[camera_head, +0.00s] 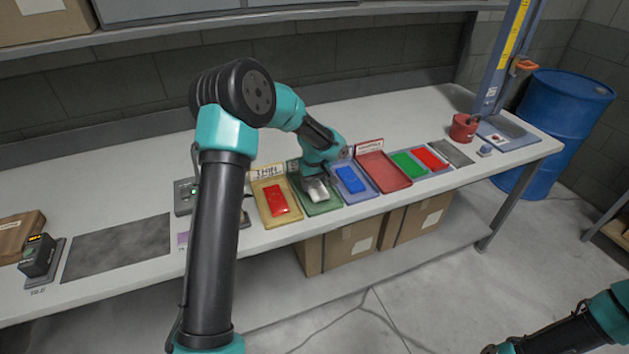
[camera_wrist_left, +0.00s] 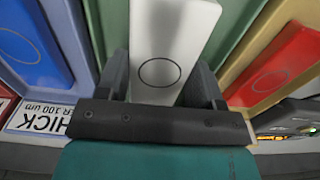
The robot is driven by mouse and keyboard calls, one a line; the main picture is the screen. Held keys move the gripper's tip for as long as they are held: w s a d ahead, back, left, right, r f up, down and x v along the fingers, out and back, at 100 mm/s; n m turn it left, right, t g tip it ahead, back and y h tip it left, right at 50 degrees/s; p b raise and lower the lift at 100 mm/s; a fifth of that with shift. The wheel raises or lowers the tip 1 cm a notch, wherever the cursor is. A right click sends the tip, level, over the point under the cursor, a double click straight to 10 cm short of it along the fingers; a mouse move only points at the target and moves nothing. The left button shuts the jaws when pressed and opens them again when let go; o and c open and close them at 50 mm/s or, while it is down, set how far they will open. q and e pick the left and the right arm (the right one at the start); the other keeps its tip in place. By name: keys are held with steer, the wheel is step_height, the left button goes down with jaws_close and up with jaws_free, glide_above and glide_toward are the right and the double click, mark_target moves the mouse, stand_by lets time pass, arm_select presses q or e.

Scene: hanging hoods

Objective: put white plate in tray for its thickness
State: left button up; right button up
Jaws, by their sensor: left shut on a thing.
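My left gripper (camera_head: 318,178) is shut on the white plate (camera_head: 317,189) over the green tray (camera_head: 322,208). In the left wrist view, the white plate (camera_wrist_left: 165,40) with a dark ring mark sits between the fingers of the gripper (camera_wrist_left: 165,90). Green tray surface (camera_wrist_left: 115,30) shows on both sides of it. I cannot tell whether the plate touches the tray floor. A yellow tray (camera_head: 268,220) with a red plate (camera_head: 277,201) is to the left. A blue tray (camera_head: 366,194) with a blue plate (camera_head: 349,179) is to the right.
A red tray (camera_head: 383,172) looks empty. Green (camera_head: 408,163) and red (camera_head: 431,157) plates lie farther right on the table. A sign reading "THICK" (camera_wrist_left: 38,117) stands behind the blue tray. A dark mat (camera_head: 118,248) at left is bare.

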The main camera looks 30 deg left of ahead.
arm_select(q)
steer(key=shift+f, duration=0.6)
stand_by(0.8)
steer(key=o, duration=1.1)
steer(key=shift+r, duration=0.1)
step_height(320, 180, up, 17)
steer(key=shift+r, duration=0.15)
